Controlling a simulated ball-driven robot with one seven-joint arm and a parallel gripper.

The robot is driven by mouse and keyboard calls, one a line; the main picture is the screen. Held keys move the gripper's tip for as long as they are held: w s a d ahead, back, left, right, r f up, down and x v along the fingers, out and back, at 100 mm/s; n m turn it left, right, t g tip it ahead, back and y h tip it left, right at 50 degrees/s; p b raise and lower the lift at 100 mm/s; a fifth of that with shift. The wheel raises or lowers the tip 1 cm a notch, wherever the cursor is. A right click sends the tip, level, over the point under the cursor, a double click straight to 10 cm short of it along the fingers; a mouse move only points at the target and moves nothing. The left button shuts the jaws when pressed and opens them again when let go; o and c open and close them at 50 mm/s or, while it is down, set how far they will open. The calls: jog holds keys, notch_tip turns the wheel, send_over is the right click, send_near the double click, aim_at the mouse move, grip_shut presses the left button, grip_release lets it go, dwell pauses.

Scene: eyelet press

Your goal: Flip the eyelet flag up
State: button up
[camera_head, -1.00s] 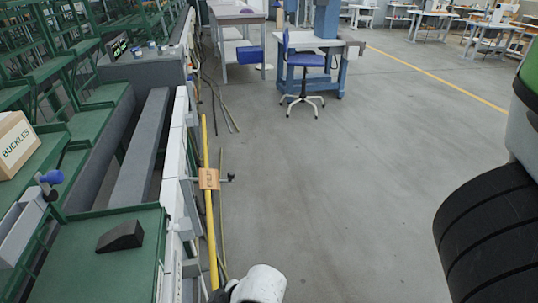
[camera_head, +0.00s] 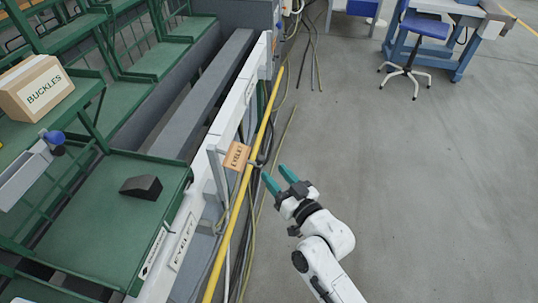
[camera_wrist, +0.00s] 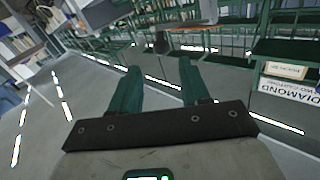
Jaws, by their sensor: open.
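The eyelet flag is a small orange-brown plate (camera_head: 236,156) with dark lettering, on the aisle side of the white rail in the head view, just beside the yellow pipe. A short dark stem shows at its right. My gripper (camera_head: 278,178) is open and empty, its two teal fingers apart, to the right of the flag and slightly lower in the picture. A gap shows between fingertips and flag; their depth difference is hard to tell. In the wrist view my gripper (camera_wrist: 158,70) has its fingers spread with nothing between them.
The yellow pipe (camera_head: 243,190) and loose cables run along the white rail (camera_head: 186,240). Green shelving (camera_head: 105,220) holds a dark wedge (camera_head: 141,187) and a buckles box (camera_head: 37,88). A blue chair (camera_head: 424,27) stands farther off. The floor at right is clear.

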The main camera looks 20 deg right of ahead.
aim_at(263, 161)
jog(key=w, duration=0.2)
jog(key=w+a, duration=0.1)
jog(key=w, duration=0.2)
jog(key=w+b, duration=0.1)
jog(key=w, duration=0.1)
jog(key=shift+w+a, duration=0.25)
jog(key=shift+w, duration=0.05)
jog(key=shift+c, duration=0.4)
grip_shut()
